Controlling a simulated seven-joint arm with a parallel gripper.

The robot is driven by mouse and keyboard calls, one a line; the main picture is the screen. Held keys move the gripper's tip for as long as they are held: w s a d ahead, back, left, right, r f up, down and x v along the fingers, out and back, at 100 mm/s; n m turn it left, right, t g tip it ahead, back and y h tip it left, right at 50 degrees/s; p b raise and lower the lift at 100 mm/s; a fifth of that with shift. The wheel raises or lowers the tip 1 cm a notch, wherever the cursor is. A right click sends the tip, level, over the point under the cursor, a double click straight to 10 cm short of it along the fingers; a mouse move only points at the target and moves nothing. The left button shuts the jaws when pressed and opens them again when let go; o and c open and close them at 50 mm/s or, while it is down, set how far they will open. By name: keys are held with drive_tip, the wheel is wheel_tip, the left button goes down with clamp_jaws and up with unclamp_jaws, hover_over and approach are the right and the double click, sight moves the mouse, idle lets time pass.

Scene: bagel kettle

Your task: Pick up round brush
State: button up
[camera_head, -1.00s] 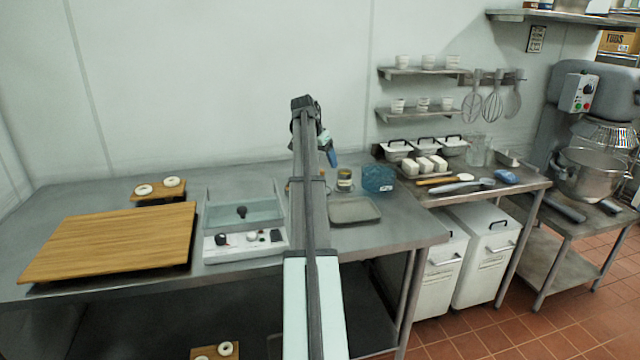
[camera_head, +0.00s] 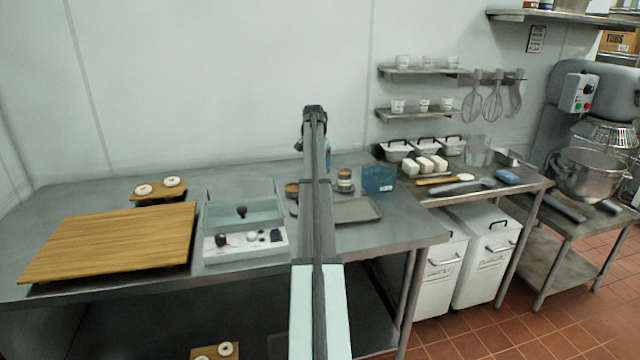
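I cannot pick out a round brush with certainty. A thin tan-handled tool (camera_head: 434,181) lies on the right counter, with a white rounded piece (camera_head: 465,177) at its right end; it is too small to tell whether this is the brush. A small brown round item (camera_head: 292,189) also shows on the left table, partly hidden by my arm. My gripper (camera_head: 328,158) hangs behind my raised arm, above the back of the left table. Only a bluish sliver of it shows, so its fingers and anything in them are hidden.
A grey tray (camera_head: 357,212), a jar (camera_head: 345,181) and a blue container (camera_head: 378,178) stand right of my arm. A white control unit (camera_head: 245,245) and a wooden board (camera_head: 110,240) lie left. A grey long-handled tool (camera_head: 463,187) and blue item (camera_head: 508,176) lie on the right counter.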

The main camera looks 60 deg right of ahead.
drive_tip(key=shift+s+d+f, duration=0.1)
drive_tip(key=shift+d+f, duration=0.1)
drive_tip(key=shift+f, duration=0.85)
drive_tip(key=shift+w+d+f, duration=0.1)
drive_tip(key=shift+d+f, duration=0.1)
drive_tip(key=shift+f, duration=0.85)
drive_tip(key=shift+s+d+f, duration=0.1)
drive_tip(key=shift+d+f, duration=0.1)
drive_tip(key=shift+f, duration=0.85)
drive_tip(key=c, duration=1.2)
drive_tip(key=shift+o, duration=0.2)
drive_tip(key=shift+r, duration=0.1)
